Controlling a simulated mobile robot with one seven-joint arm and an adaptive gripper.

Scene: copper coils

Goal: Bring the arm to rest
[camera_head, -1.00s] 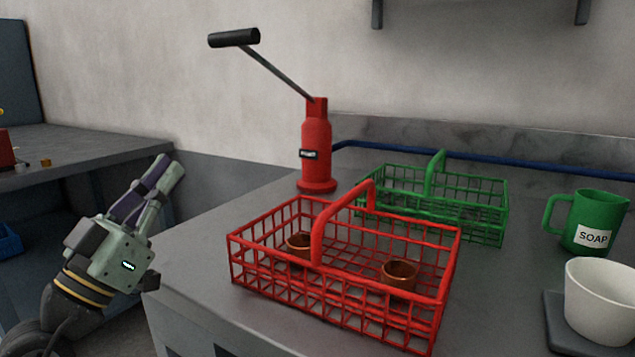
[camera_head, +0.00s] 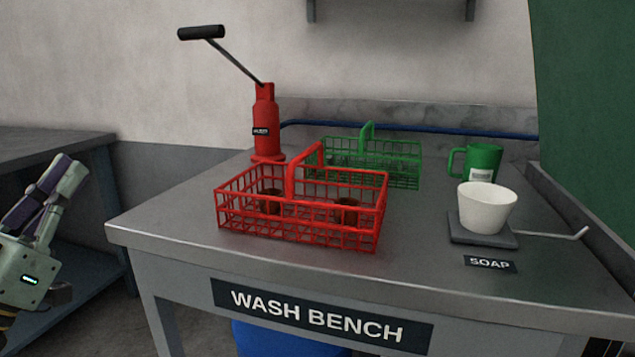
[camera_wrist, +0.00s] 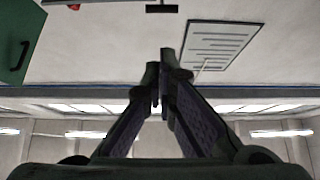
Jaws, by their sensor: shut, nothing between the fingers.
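My gripper (camera_head: 68,172) is at the left edge of the head view, pointing up and to the right. It stands left of the wash bench, in front of the other bench, and is clear of the baskets. Its fingers are together with nothing between them. In the wrist view the closed fingertips (camera_wrist: 159,75) meet in the middle, with walls and ceiling lights beyond. Part of my arm is cut off by the left edge of the head view.
The wash bench (camera_head: 180,218) holds a red basket (camera_head: 300,240) with two copper coils, a green basket (camera_head: 405,165), a red pump (camera_head: 266,130), a green mug (camera_head: 484,160) and a white cup (camera_head: 487,208) on a dark pad. Another bench (camera_head: 50,140) stands at the left.

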